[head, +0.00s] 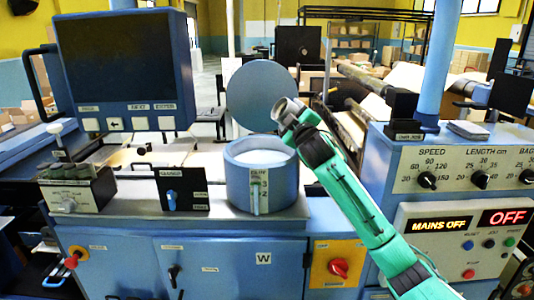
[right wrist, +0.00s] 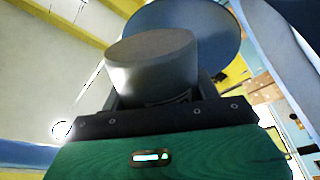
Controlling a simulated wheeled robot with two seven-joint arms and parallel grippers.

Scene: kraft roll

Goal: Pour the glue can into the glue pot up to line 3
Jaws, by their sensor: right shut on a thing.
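The blue round glue pot (head: 236,182) stands open on the machine's top, with pale glue (head: 262,157) inside. Its front has a sight strip with numbers; 3 and 2 are faintly readable, but the exact level is not clear. My right gripper (head: 297,121) is shut on the small grey glue can (head: 286,108), above the pot's right rear rim in the picture. The can also shows in the right wrist view (right wrist: 152,68), between the dark jaws. It looks tilted in the head view. I see no glue stream. My left gripper is not in view.
The pot's round blue lid (head: 262,95) stands raised behind it. A screen (head: 125,62) is at the left, and a control panel (head: 455,185) reading MAINS OFF is at the right. A small switch box (head: 180,188) stands left of the pot.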

